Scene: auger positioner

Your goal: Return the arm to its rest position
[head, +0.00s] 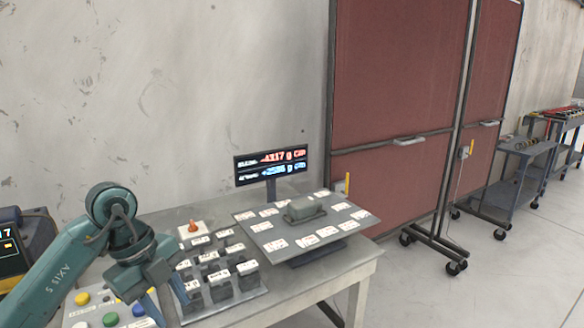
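My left arm, teal, comes in from the left over the table's front left. Its gripper (168,303) points down in front of the rack of labelled dark blocks (215,275). Its fingers look apart, with nothing seen between them. My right gripper is out of view. A tilted plate (300,222) with white label cards stands on the table (345,262), and a grey-green block (305,209) lies in its middle. A screen (270,166) behind it shows red and blue readings, with digits hard to read.
A panel with coloured buttons (110,319) lies below the arm. A small orange cone-shaped item (193,227) sits at the table's back left. Dark red wheeled partitions (395,80) stand behind, and carts (515,175) stand far right. The floor at right is clear.

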